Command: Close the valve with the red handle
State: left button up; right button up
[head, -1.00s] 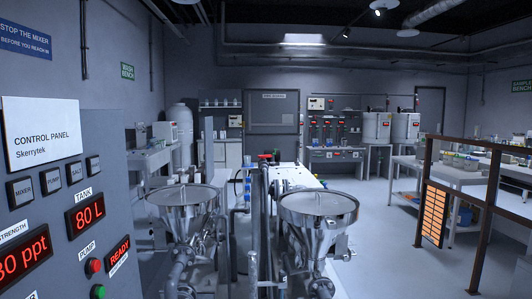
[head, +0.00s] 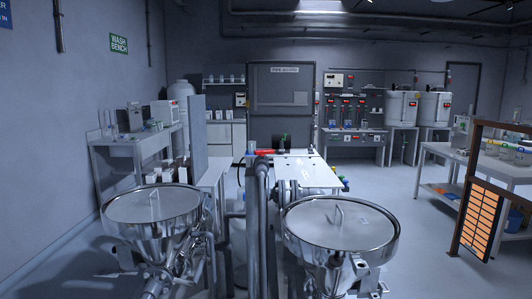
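A small red handle (head: 265,152) shows in the head view just above the middle. It sits at the top of the grey vertical pipes (head: 259,195) that rise between the two hoppers. It appears to lie roughly level, pointing across the picture. The valve body under it is too small to make out. Neither of my grippers is in view.
Two steel hoppers with lids, one left (head: 152,205) and one right (head: 335,232), stand in front of the pipes. A white-topped bench (head: 305,172) lies behind. A brown railing (head: 467,195) stands at right. Open floor (head: 405,240) lies right of the hoppers.

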aim_at(260, 153)
jog(key=i+l+z, duration=0.2)
jog(key=l+z, duration=0.25)
jog(key=l, duration=0.2)
jog(key=i+l+z, duration=0.35)
jog(key=l+z, duration=0.15)
jog(key=i+l+z, duration=0.95)
jog(key=i+u, duration=0.35)
jog(key=i, duration=0.15)
jog(key=i+u, duration=0.35)
jog(key=i, duration=0.15)
jog(key=i+u, duration=0.7)
jog(key=u, duration=0.2)
jog(key=i+l+u, duration=0.2)
jog(key=u, duration=0.25)
jog(key=i+l+u, duration=0.65)
jog(key=u, duration=0.2)
